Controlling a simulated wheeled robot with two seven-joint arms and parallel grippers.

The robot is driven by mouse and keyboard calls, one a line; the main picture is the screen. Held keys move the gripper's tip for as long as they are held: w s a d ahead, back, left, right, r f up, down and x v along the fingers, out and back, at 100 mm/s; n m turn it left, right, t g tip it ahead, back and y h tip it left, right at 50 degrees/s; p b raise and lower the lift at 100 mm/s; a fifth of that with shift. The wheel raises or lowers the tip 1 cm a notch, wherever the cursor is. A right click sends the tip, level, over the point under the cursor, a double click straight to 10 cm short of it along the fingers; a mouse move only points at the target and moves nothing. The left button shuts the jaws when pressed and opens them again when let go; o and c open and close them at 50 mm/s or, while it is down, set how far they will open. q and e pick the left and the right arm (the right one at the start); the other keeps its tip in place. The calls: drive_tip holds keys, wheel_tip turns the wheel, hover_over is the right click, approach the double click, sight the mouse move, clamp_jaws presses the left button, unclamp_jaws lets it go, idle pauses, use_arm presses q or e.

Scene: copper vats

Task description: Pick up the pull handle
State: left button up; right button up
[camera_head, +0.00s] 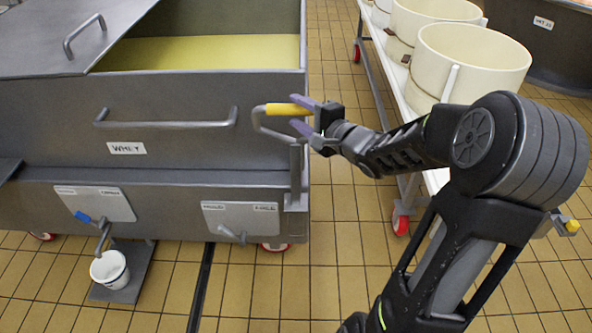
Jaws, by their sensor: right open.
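The pull handle is a bent grey metal loop with a yellow grip (285,109), at the right end of the grey whey vat (60,123). My right gripper (303,116) comes in from the right with its purple fingers apart. One finger is at the top right of the yellow grip and the other is below it. The right end of the grip appears between the fingers, but I cannot tell whether they touch it. My left gripper is not in view.
A grey bar handle (165,124) is on the vat's front. Below are a blue-handled tap (92,219), a white bucket (109,268) and a hold/free plate (241,217). Cream tubs (470,65) stand on a wheeled rack at the right. The tiled floor (345,225) between is clear.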

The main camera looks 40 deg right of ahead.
sight(288, 106)
drive_tip(key=w, duration=0.3)
drive_tip(key=w+b, duration=0.1)
drive_tip(key=w, duration=0.1)
drive_tip(key=shift+f, duration=0.4)
clamp_jaws()
idle(0.4)
idle(0.9)
drive_tip(key=shift+r, duration=0.15)
